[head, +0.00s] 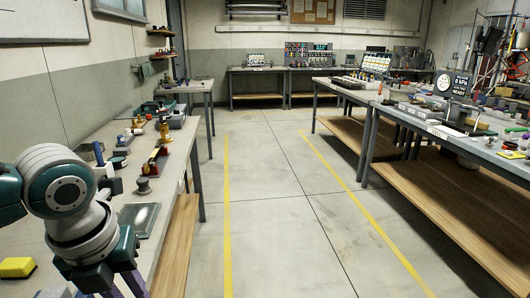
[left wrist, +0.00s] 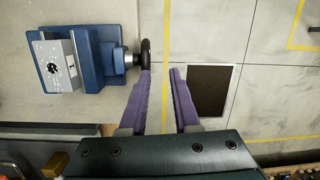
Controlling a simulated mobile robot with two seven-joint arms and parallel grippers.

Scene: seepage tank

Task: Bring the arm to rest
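My left arm comes in at the left of the head view, over the left bench. Its gripper points down at the bottom edge there, with the purple fingers (head: 128,288) mostly cut off. In the left wrist view my left gripper (left wrist: 162,72) has its two purple fingers apart, with only floor showing between them. A blue device (left wrist: 95,60) with a grey panel and a black round knob (left wrist: 146,54) shows at upper left. The knob appears beside the left fingertip; I cannot tell whether they touch. My right gripper is out of view.
The left bench (head: 178,172) holds several small items, including a yellow block (head: 17,267) and a grey tray (head: 139,219). A crowded right bench (head: 490,155) stands opposite. The floor aisle (head: 280,200) between yellow lines is clear. A dark floor panel (left wrist: 209,90) shows below the gripper.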

